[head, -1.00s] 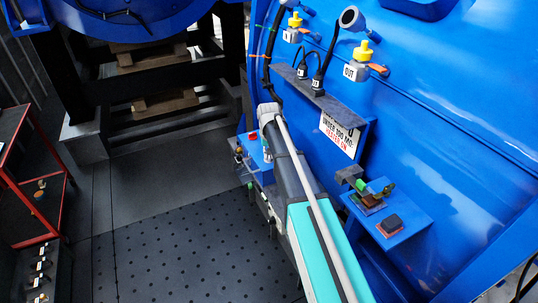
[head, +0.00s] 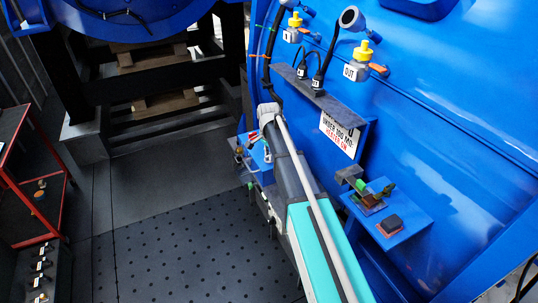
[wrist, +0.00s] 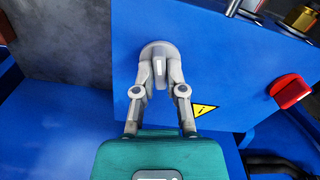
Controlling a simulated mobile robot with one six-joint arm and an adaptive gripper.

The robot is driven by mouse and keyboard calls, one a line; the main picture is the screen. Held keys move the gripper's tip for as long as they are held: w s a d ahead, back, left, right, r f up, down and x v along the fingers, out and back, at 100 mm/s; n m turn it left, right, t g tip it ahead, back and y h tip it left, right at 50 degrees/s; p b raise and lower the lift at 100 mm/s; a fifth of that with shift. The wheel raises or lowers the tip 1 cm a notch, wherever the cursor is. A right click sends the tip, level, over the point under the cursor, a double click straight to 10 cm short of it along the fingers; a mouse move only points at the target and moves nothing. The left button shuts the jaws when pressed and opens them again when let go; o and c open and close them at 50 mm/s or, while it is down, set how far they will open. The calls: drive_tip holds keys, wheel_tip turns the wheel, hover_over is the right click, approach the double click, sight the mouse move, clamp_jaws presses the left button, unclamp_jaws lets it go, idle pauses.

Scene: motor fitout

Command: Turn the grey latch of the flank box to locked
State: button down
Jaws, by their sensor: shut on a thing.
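The grey latch (wrist: 158,50) is a round knob with a raised bar, on the blue face of the flank box (wrist: 240,60) in the wrist view. My gripper (wrist: 160,78) is shut on the latch, one finger on each side of the bar. The bar stands about upright in the wrist picture. I see no lock marking that tells its state. In the head view, the flank box (head: 245,158) is at the middle, beyond my arm. My arm hides the latch and most of my gripper there.
A red part (wrist: 289,91) and a brass fitting (wrist: 300,17) sit right of the latch; a yellow warning sticker (wrist: 204,108) is close to the right finger. A second blue bracket (head: 405,232) with parts stands at the right. The dark floor (head: 180,245) at left is open.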

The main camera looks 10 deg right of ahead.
drive_tip(key=shift+m, duration=1.5)
drive_tip(key=c, duration=0.7)
unclamp_jaws()
drive_tip(key=shift+n, duration=0.3)
